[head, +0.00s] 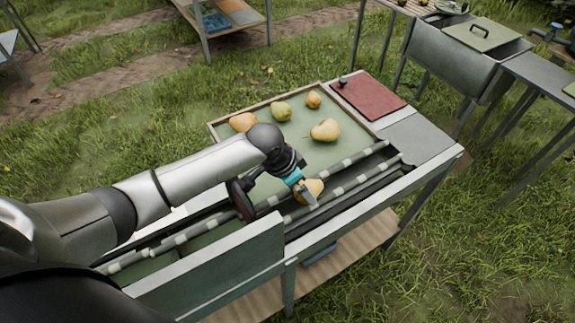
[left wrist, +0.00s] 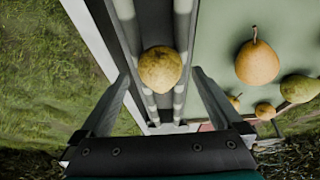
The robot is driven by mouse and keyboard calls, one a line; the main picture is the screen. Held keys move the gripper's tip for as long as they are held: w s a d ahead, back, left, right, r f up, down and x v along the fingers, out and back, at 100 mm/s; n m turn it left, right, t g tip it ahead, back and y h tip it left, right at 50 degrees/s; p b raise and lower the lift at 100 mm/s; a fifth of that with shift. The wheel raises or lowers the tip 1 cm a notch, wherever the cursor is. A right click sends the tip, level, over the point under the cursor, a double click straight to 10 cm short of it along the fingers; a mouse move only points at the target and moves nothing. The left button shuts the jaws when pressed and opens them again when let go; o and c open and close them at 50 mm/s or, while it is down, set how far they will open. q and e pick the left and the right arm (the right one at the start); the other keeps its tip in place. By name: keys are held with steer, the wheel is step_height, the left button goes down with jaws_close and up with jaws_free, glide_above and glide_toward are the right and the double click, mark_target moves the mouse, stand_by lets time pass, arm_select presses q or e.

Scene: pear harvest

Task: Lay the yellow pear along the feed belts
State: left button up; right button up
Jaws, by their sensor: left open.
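The yellow pear (head: 309,187) is at the two striped feed belts (head: 345,189), under my left gripper (head: 308,196). In the left wrist view, the pear (left wrist: 160,69) appears over the gap between the belts, with its rounded end toward the camera. I cannot tell its lengthwise direction. My left gripper (left wrist: 160,78) is open, with one finger to each side of the pear and visible gaps between. The gripper partly hides the pear in the head view. My right gripper is not in view.
A green-floored tray (head: 352,151) behind the belts holds another yellowish pear (head: 325,131), a green pear (head: 282,111) and two orange ones. A red board (head: 368,95) lies to its right. A raised panel (head: 215,270) stands along the bench's near side.

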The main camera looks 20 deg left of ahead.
arm_select(q)
steer(key=p+v, duration=0.1)
steer(key=v, duration=1.2)
steer(key=shift+p, duration=0.4)
